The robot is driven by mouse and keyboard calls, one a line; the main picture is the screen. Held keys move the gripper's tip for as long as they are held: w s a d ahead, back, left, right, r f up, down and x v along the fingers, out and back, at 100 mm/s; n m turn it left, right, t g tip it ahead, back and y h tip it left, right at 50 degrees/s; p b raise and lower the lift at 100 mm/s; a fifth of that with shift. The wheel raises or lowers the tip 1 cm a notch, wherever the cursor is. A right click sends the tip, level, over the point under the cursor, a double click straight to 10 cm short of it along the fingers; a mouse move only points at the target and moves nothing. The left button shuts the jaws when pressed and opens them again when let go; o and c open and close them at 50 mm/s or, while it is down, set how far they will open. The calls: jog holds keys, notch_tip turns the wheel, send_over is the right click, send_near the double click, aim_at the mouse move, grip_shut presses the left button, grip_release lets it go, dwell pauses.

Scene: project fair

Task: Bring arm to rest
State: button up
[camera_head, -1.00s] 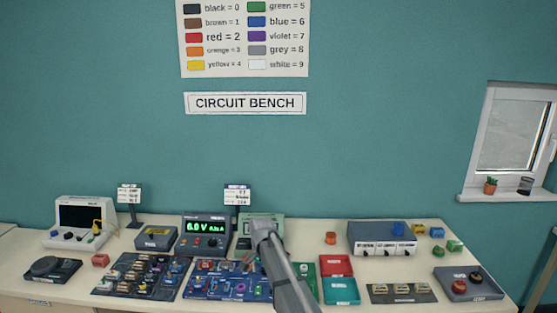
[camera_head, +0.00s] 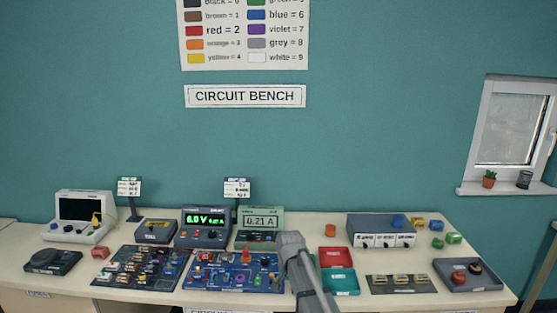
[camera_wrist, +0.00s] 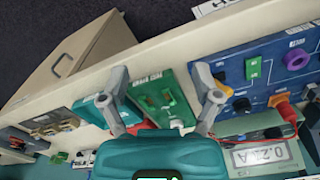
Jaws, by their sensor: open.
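My arm (camera_head: 306,270) rises from the bottom of the head view and ends over the bench, just right of the meter reading 0.21 A (camera_head: 261,222). My gripper is hidden behind the arm there. In the wrist view my gripper (camera_wrist: 160,100) has its two fingers spread wide, with nothing held between them. A green board (camera_wrist: 165,98) lies beyond the fingertips on the bench. The gripper looks apart from the things below, though the exact height is hard to tell.
A blue circuit board (camera_head: 235,284), a power supply (camera_head: 203,238) reading 6.0 V, red (camera_head: 336,257) and teal (camera_head: 340,282) trays, and a grey drawer unit (camera_head: 380,226) crowd the bench. Some bare bench (camera_head: 450,303) shows at the front right. The wall stands behind.

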jog(key=s+d+f+n+b, duration=0.2)
jog(key=s+d+f+b, duration=0.1)
jog(key=s+d, duration=0.4)
jog(key=s+d+f+n+b, duration=0.2)
jog(key=s+d, duration=0.4)
jog(key=s, duration=0.5)
jog(key=shift+s+d+f+n+b, duration=0.25)
jog(key=shift+d+f+n+b, duration=0.25)
jog(key=shift+f, duration=0.4)
jog(key=shift+a, duration=0.1)
